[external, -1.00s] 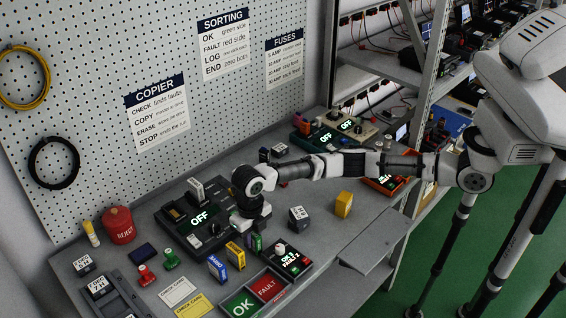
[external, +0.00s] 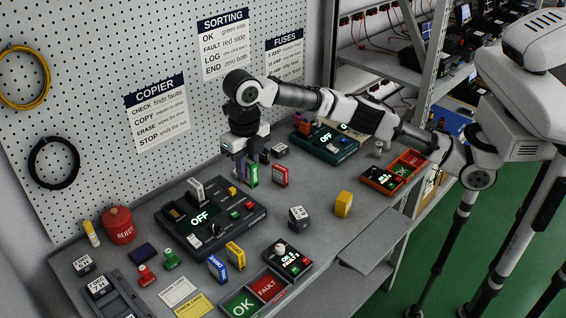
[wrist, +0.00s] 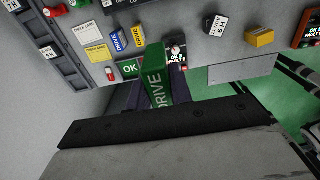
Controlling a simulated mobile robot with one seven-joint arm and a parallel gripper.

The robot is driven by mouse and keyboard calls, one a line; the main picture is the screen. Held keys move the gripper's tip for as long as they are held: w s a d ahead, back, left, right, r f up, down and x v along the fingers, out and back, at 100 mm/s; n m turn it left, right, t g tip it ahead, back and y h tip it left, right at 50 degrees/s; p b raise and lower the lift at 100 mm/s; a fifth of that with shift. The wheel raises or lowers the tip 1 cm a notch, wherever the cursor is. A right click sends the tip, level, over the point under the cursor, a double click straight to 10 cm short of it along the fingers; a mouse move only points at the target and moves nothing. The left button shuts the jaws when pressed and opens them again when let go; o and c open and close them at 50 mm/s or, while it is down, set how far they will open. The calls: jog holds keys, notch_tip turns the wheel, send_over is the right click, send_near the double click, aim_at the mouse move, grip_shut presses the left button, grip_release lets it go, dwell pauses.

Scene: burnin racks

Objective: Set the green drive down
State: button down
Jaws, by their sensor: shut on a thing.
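The green drive (external: 252,174), a thin upright block, is held between the fingers of my gripper (external: 243,168) toward the back of the bench, near the pegboard wall. In the wrist view the drive (wrist: 155,77) stands between the dark fingers with its "DRIVE" lettering facing the camera. My gripper is shut on it and points down. A red drive (external: 280,176) stands just to its right. I cannot tell whether the green drive's lower end touches the bench.
The copier (external: 210,215) with its "OFF" display lies in front. Blue (external: 217,268) and yellow (external: 235,256) drives stand by the OK/FAULT tray (external: 262,302). A dark teal device (external: 325,142) is behind right. Bare bench lies right of the red drive.

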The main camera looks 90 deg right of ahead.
jog(key=shift+r, duration=0.8)
jog(key=s+d+f+b, duration=0.25)
jog(key=s+d, duration=0.25)
jog(key=d, duration=0.7)
jog(key=s+d+f+b, duration=0.2)
jog(key=s+d+f, duration=0.15)
jog(key=d, duration=0.85)
jog(key=s+d+f+b, duration=0.2)
jog(key=s+d, duration=0.4)
jog(key=d, duration=0.6)
jog(key=shift+d+f, duration=0.2)
jog(key=shift+f, duration=9.7)
jog(key=c, duration=1.7)
grip_release()
jog(key=shift+f, duration=0.15)
jog(key=o, duration=0.4)
jog(key=shift+o, duration=0.2)
